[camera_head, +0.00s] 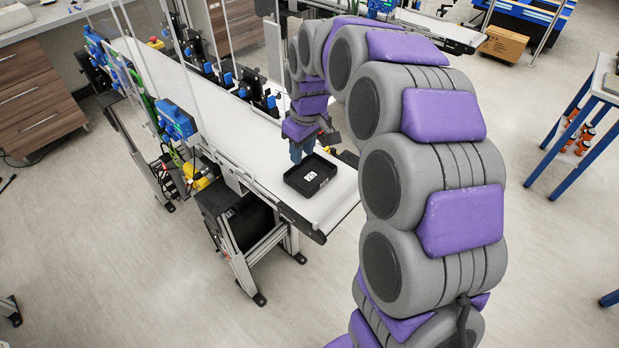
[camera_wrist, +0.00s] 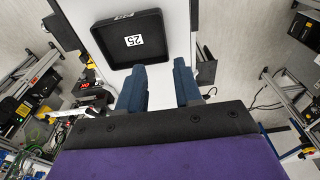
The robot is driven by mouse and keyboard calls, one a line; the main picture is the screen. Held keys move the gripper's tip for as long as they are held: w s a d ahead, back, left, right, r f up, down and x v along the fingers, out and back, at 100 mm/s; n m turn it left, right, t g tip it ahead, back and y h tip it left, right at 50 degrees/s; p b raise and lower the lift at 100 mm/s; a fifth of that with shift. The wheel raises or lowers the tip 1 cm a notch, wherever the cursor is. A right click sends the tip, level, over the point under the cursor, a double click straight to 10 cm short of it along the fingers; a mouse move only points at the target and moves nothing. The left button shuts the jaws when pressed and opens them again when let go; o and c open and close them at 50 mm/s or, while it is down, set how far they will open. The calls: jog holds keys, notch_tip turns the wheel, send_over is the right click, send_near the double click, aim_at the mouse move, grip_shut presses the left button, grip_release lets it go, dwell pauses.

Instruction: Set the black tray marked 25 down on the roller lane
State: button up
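The black tray (camera_head: 320,183) with a white label lies flat on the white belt conveyor (camera_head: 335,205), near its front end. In the wrist view the tray (camera_wrist: 110,42) shows its label, which reads 25. My gripper (camera_head: 311,148) is just behind the tray in the head view, low over the belt. In the wrist view my gripper (camera_wrist: 159,84) has two blue fingers spread apart with only white belt between them. The tray lies just beyond the left fingertip; I cannot tell whether they touch. I cannot make out a roller lane in either view.
Blue-and-black devices (camera_head: 177,120) line the conveyor's left side. Another conveyor (camera_head: 440,28) stands at the back, with a cardboard box (camera_head: 503,44) to its right. A blue-legged table (camera_head: 575,125) stands at the right. The floor in front is clear.

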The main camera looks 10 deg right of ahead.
jog(key=b, duration=0.1)
send_over(295, 184)
jog(key=f, duration=0.6)
jog(key=shift+s+d+f, duration=0.2)
jog(key=shift+d+f, duration=0.15)
jog(key=shift+f, duration=0.05)
jog(key=shift+d+f+b, duration=0.1)
jog(key=shift+f+b, duration=0.2)
jog(key=shift+f, duration=0.35)
jog(key=f, duration=0.2)
jog(key=f+b, duration=0.1)
jog(key=shift+w+a+f, duration=0.2)
jog(key=shift+a+f, duration=0.1)
jog(key=shift+w+a+f, duration=0.1)
jog(key=shift+a+f, duration=0.05)
jog(key=shift+f, duration=0.1)
jog(key=shift+c, duration=0.5)
grip_shut()
